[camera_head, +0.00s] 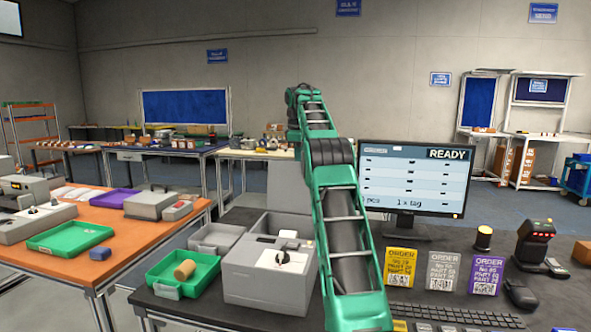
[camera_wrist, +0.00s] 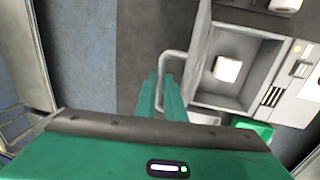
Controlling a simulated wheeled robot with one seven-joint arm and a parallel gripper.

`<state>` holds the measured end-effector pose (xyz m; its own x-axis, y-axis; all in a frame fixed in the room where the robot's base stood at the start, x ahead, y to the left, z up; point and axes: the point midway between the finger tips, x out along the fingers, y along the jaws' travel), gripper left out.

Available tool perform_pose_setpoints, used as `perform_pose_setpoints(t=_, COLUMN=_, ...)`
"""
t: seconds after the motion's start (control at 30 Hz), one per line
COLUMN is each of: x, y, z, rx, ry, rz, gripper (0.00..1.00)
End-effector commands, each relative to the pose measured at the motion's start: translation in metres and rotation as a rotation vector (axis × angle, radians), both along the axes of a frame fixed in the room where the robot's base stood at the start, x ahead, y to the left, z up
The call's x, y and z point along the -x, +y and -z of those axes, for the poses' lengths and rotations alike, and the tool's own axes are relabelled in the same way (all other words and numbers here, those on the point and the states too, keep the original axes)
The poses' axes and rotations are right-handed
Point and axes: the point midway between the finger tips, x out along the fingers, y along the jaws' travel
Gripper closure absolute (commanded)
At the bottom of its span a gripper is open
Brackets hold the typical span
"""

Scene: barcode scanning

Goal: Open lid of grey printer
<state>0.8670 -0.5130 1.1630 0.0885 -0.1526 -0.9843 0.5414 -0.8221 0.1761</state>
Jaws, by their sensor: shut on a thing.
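The grey printer (camera_head: 265,285) stands on the dark desk, left of my green arm. A grey panel, its lid (camera_head: 290,186), stands raised at the printer's back in the head view. The wrist view looks into the open compartment (camera_wrist: 240,100), where a white roll (camera_wrist: 227,69) lies. My gripper (camera_wrist: 161,82) shows there with its green fingers shut on the grey loop handle (camera_wrist: 176,56) beside the compartment. The lid itself is hard to make out in the wrist view, seeming nearly edge-on. The gripper is hidden in the head view.
A green tray (camera_head: 200,272) with a brown roll (camera_head: 185,269) sits left of the printer, beside a grey bin (camera_head: 215,238). Right of my arm are a monitor (camera_head: 416,180), order cards (camera_head: 442,270), a keyboard (camera_head: 455,316) and a scanner (camera_head: 533,243).

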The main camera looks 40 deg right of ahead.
Motion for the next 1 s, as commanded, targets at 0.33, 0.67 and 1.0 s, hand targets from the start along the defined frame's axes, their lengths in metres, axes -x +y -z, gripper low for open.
perform_pose_setpoints(t=0.33, x=-0.005, y=-0.006, z=-0.005, rx=0.017, ry=-0.029, rz=-0.006, gripper=0.79)
perform_pose_setpoints(t=0.67, x=-0.004, y=-0.006, z=-0.002, rx=0.012, ry=-0.024, rz=-0.003, gripper=0.72)
perform_pose_setpoints(t=1.0, x=0.012, y=-0.008, z=-0.017, rx=0.015, ry=-0.038, rz=0.001, gripper=0.72)
